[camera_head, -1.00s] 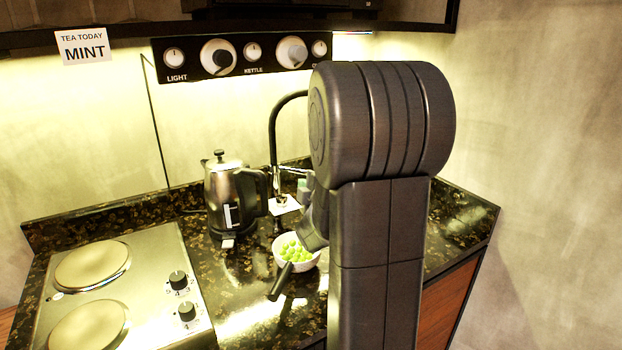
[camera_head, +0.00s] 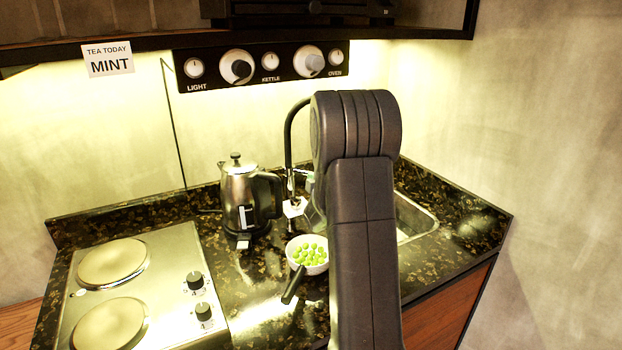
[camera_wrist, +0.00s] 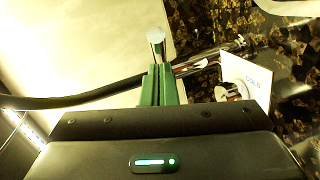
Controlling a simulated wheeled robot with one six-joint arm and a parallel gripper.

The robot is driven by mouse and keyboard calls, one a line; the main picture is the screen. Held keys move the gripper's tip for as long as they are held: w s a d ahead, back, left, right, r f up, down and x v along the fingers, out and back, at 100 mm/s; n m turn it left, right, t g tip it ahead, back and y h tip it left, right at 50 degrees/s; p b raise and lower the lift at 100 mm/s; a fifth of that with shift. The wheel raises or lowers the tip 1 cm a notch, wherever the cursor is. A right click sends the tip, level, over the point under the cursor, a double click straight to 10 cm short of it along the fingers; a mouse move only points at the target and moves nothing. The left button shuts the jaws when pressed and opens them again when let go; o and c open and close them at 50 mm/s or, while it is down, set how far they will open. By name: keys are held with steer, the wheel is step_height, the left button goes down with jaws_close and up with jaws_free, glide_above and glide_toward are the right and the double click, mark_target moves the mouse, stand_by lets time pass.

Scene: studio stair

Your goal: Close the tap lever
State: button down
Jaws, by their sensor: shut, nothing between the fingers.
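The tap has a tall black arched spout (camera_head: 288,130), with chrome parts and a white tag (camera_head: 295,208) near its base. In the wrist view the black spout (camera_wrist: 75,101) runs to the left from the chrome tap body (camera_wrist: 210,62). The white tag (camera_wrist: 247,80) hangs beside it. A short chrome piece with a round end (camera_wrist: 156,38), perhaps the lever, shows just beyond my fingertips; I cannot tell if they touch. My gripper (camera_wrist: 160,72) has green fingers, shut and empty. In the head view my arm hides most of the gripper and part of the tap.
A steel kettle (camera_head: 240,192) stands left of the tap. A white bowl of green balls (camera_head: 308,255) and a dark handle-like object (camera_head: 293,285) are in front. The hob (camera_head: 150,270) is at left. The sink (camera_head: 418,222) is partly behind my arm.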

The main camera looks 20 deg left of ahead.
stand_by(0.3)
steer(key=w+b, duration=0.2)
steer(key=b, duration=0.1)
steer(key=shift+d, duration=0.3)
steer(key=shift+s, duration=0.1)
